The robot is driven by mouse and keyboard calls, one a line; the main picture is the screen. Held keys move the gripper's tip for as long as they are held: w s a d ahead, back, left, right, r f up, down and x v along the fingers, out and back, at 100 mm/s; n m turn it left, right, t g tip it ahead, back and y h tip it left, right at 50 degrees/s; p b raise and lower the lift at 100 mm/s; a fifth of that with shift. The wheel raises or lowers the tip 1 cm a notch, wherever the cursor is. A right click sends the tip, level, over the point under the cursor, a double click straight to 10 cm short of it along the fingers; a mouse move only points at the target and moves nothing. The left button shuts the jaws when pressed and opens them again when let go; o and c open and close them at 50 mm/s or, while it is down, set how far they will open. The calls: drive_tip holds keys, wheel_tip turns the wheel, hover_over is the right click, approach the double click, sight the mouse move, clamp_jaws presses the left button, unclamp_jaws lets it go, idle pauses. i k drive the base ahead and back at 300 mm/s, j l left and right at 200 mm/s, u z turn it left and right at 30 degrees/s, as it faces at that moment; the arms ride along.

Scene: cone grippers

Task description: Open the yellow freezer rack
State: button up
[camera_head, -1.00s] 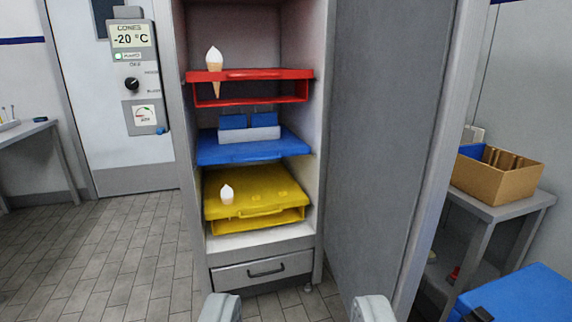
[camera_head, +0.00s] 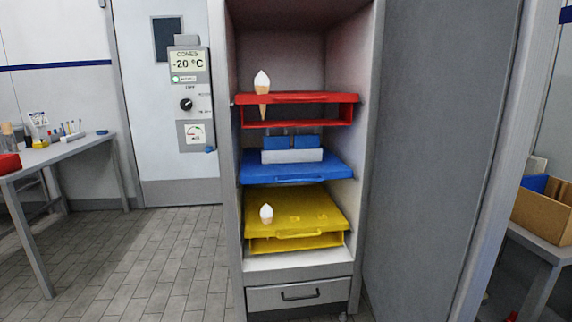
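The yellow freezer rack (camera_head: 308,208) sits on the lowest shelf level of the open freezer cabinet, with a handle (camera_head: 299,233) along its front edge. A white-topped cone (camera_head: 266,213) stands in its left part. The rack looks pushed in, its front near the cabinet's front opening. Above it are the blue rack (camera_head: 285,173) and the red rack (camera_head: 320,98), both inside the cabinet. My gripper does not show in the current view.
The open freezer door (camera_head: 437,150) stands to the right of the cabinet. A grey drawer (camera_head: 298,296) is below the yellow rack. A table (camera_head: 60,152) stands at the left and a cardboard box (camera_head: 545,212) at the right. The tiled floor at left is clear.

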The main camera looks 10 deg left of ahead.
sight(305, 217)
drive_tip(key=i+j, duration=0.2)
drive_tip(key=i, duration=0.2)
drive_tip(key=i+j, duration=0.25)
drive_tip(key=i, duration=0.15)
drive_tip(key=i+j, duration=0.2)
drive_tip(key=i, duration=0.15)
